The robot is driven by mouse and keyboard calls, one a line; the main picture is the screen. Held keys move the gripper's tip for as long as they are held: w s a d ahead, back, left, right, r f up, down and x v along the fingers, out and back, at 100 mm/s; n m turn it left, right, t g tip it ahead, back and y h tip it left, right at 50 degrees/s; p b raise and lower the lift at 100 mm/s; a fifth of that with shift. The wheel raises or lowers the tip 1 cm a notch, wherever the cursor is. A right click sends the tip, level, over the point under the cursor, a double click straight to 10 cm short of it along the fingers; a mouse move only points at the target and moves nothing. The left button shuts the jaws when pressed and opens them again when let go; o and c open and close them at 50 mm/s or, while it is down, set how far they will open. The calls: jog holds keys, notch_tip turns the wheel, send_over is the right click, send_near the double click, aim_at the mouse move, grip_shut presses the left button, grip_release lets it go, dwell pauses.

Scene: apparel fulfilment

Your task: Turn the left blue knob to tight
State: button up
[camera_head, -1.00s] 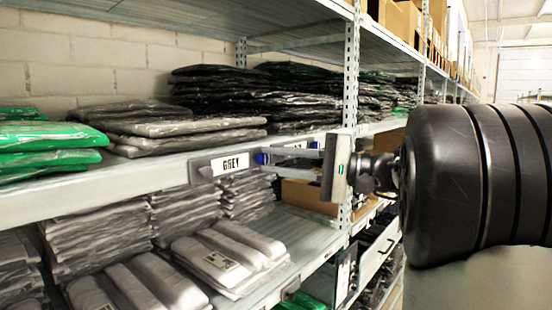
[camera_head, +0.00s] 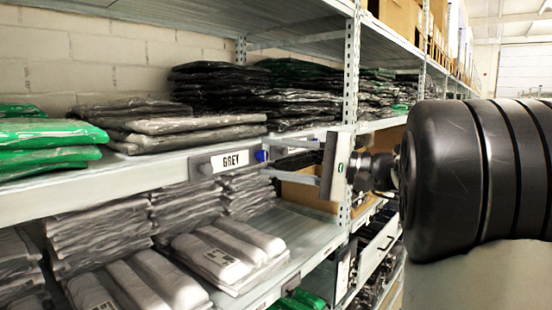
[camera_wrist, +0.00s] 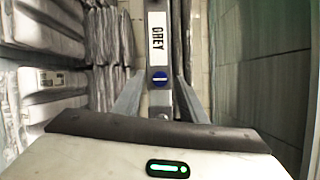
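The blue knob (camera_head: 261,155) sits at the right end of the grey label holder with the "GREY" label (camera_head: 230,161), on the shelf's front edge. In the wrist view the knob (camera_wrist: 159,78) faces me with a pale line across it, near level in the picture. My gripper (camera_head: 267,157) is open, with one finger above and one below the knob's height, just to its right in the head view. In the wrist view the two fingers reach forward on either side of the knob, with gaps between. I cannot tell exactly how far the tips are from it.
Grey bagged garments (camera_head: 165,125) lie on the shelf above the label, and more grey packs (camera_head: 225,250) on the shelf below. A perforated upright post (camera_head: 351,70) and a cardboard box (camera_head: 305,190) stand close to my gripper. Green packs (camera_head: 45,135) lie at the left.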

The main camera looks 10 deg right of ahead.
jog(key=v, duration=1.7)
jog(key=shift+d, duration=0.2)
